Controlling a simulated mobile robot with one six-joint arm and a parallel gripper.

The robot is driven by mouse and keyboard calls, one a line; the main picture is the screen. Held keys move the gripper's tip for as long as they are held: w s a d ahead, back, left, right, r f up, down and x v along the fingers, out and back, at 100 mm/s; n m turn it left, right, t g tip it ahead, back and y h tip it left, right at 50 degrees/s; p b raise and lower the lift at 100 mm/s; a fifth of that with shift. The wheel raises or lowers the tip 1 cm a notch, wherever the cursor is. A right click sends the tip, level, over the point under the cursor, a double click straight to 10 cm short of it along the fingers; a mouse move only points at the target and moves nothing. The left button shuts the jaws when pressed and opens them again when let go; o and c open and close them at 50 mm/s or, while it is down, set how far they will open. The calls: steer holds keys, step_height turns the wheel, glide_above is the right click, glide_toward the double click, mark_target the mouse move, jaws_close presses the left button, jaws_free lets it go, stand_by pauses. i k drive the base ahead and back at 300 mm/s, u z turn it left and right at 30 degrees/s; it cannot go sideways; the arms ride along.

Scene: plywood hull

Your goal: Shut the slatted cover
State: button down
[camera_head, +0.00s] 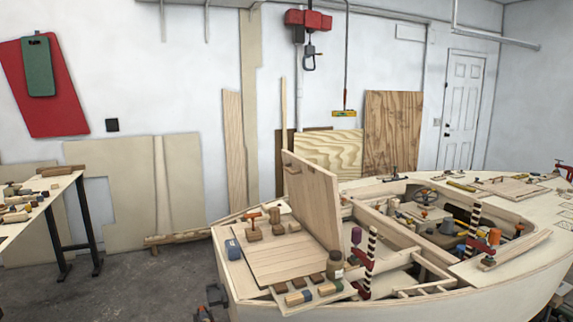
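A tall wooden panel (313,203), which looks like the cover, stands raised and nearly upright on the near end of the hull (420,305). A small wooden bar, perhaps a handle, shows near its upper left edge. In front of its foot lies a flat deck panel (285,262) with thin lines like slats. I cannot tell for certain which of the two is the slatted cover, or see any hinge. I make out no gripper.
Right of the raised panel is the open, cluttered cockpit. Dark metal parts (214,296), unclear, are low beside the hull. Floor (130,296) is clear at left.

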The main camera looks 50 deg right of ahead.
mark_target(313, 191)
steer(key=u, duration=0.05)
steer(key=i, duration=1.3)
steer(key=z, duration=0.35)
